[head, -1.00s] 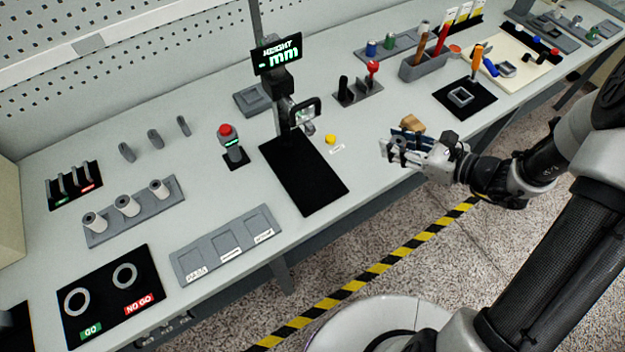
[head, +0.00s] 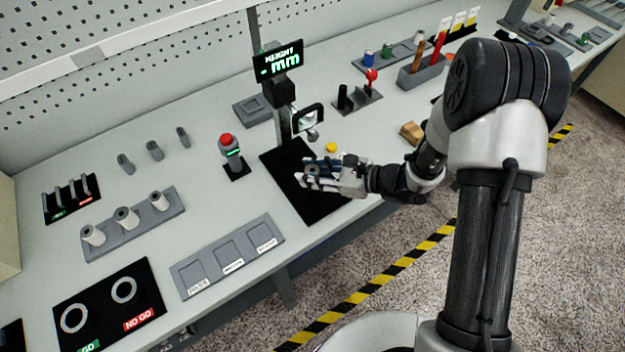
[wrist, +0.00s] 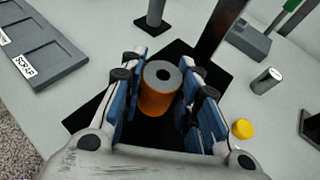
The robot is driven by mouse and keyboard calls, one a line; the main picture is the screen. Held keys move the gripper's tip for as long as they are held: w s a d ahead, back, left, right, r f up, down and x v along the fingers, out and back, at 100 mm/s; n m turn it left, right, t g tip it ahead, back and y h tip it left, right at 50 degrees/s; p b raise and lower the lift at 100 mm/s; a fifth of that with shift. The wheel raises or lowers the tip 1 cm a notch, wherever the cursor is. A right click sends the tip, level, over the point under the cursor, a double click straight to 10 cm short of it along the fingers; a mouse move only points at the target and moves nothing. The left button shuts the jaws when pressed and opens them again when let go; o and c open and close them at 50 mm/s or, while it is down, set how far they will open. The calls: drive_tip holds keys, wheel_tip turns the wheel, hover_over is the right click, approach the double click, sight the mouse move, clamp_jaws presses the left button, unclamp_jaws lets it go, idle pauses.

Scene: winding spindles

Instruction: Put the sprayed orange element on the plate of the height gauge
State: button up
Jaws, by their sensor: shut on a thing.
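The orange element (wrist: 157,98) is a short upright cylinder with a grey top and a central hole, in the wrist view. My gripper (wrist: 165,80) is shut on it, with blue-padded fingers on both sides. The height gauge (head: 281,92) has a lit "HEIGHT mm" display and a black plate (head: 275,158) at its foot. In the head view my gripper (head: 308,176) is over the plate's middle, in front of the gauge's post. The plate also shows below the element in the wrist view (wrist: 88,119). The gap between them is unclear. The head view hides the element.
A yellow disc (head: 331,147) lies just right of the plate. A red-button post (head: 233,160) stands left of the gauge. A grey three-pocket tray (head: 190,282) lies front left. A wooden block (head: 412,132) lies to the right.

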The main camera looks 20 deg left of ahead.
drive_tip(key=shift+f+b, duration=0.3)
drive_tip(key=shift+f, duration=1.2)
drive_tip(key=shift+f, duration=0.1)
drive_tip(key=o, duration=1.2)
drive_tip(key=shift+c, duration=0.2)
drive_tip(key=shift+d+r, duration=0.35)
drive_tip(key=p+v, duration=0.2)
drive_tip(key=v, duration=0.9)
drive_tip(key=shift+d+p, duration=0.1)
drive_tip(key=shift+p, duration=0.25)
